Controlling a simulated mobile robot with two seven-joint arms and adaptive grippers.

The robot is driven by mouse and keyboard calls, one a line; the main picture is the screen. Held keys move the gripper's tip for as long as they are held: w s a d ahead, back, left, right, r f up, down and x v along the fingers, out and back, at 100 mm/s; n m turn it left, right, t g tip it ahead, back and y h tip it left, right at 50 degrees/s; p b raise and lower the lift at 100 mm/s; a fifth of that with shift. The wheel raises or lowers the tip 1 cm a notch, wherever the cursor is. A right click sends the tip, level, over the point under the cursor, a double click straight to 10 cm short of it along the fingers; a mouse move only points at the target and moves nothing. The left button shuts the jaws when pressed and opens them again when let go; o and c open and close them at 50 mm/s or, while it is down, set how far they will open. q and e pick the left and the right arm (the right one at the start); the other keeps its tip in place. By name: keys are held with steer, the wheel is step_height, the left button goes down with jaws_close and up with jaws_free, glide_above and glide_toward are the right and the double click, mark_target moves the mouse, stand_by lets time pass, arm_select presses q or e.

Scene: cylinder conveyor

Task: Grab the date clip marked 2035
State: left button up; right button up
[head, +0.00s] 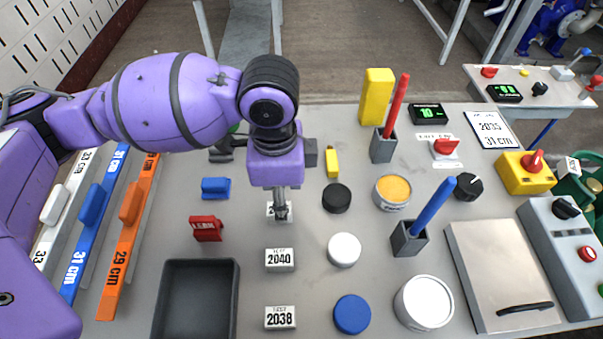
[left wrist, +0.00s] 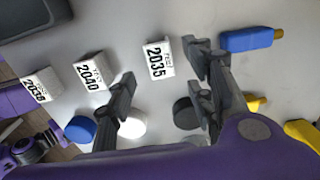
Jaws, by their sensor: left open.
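The date clip marked 2035 (left wrist: 159,60) is a small white block with black digits. In the left wrist view it lies flat on the table, in the gap between my open fingers. In the head view the 2035 clip (head: 271,211) is mostly hidden behind my left gripper. My left gripper (head: 281,212) points down over it from above. In the left wrist view the two dark fingers of the left gripper (left wrist: 166,66) are spread apart with nothing held. Whether the fingertips touch the clip cannot be told. My right gripper is in neither view.
Clips 2040 (head: 279,259) and 2038 (head: 280,317) lie in line toward the front. A black cap (head: 336,198), white cap (head: 344,250) and blue cap (head: 352,314) are to the right. A red stamp (head: 207,228) and grey tray (head: 238,300) are to the left.

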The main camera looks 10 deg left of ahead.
arm_select(q)
steer(key=f, duration=0.4)
steer(key=shift+s+a+b, duration=0.15)
steer(key=shift+a+b, duration=0.2)
steer(key=shift+a, duration=0.05)
steer(key=shift+f, duration=0.4)
steer(key=c, duration=0.9)
steer(key=shift+c, duration=0.3)
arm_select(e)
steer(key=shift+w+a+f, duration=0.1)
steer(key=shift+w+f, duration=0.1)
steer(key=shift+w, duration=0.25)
